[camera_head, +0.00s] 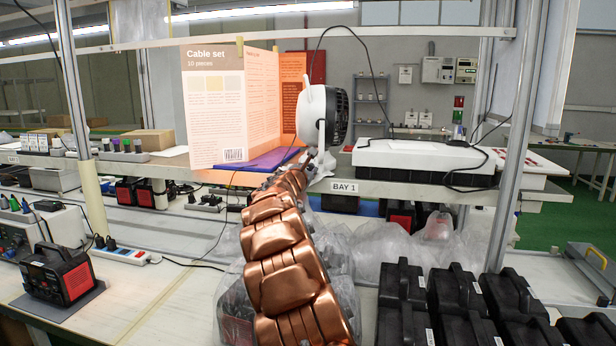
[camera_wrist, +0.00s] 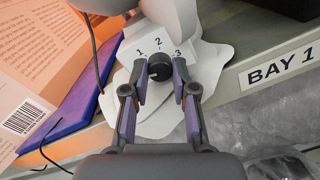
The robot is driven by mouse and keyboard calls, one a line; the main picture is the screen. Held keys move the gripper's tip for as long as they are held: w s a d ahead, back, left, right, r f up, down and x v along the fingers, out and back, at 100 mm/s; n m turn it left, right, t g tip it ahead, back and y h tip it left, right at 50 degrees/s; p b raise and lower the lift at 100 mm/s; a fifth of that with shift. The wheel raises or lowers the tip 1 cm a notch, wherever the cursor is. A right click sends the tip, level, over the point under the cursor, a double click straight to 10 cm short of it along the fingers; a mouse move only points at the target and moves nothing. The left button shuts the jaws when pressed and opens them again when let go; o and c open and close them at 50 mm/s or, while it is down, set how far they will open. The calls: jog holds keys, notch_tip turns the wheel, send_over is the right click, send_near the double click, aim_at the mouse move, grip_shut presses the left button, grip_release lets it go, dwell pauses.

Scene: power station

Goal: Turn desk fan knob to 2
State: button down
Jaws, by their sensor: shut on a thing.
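The desk fan (camera_head: 336,108) stands on the shelf in the head view, with a white body and a dark round grille facing right. In the wrist view its pale base (camera_wrist: 203,62) carries the marks 1, 2 and 3 in an arc. The black round knob (camera_wrist: 160,67) sits just below the 2. My gripper (camera_wrist: 160,76) has its two purple-padded fingers on either side of the knob, shut on it. No pointer on the knob is clear, so I cannot tell its setting. In the head view my arm reaches up to the fan base and hides the knob.
The BAY 1 label (camera_head: 344,187) is on the shelf edge.

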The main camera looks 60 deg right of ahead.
jog(key=shift+s, duration=0.1)
jog(key=c, duration=0.9)
grip_release()
jog(key=shift+v, duration=1.35)
jog(key=shift+a, duration=0.35)
send_near(309, 168)
jog(key=shift+d, duration=0.45)
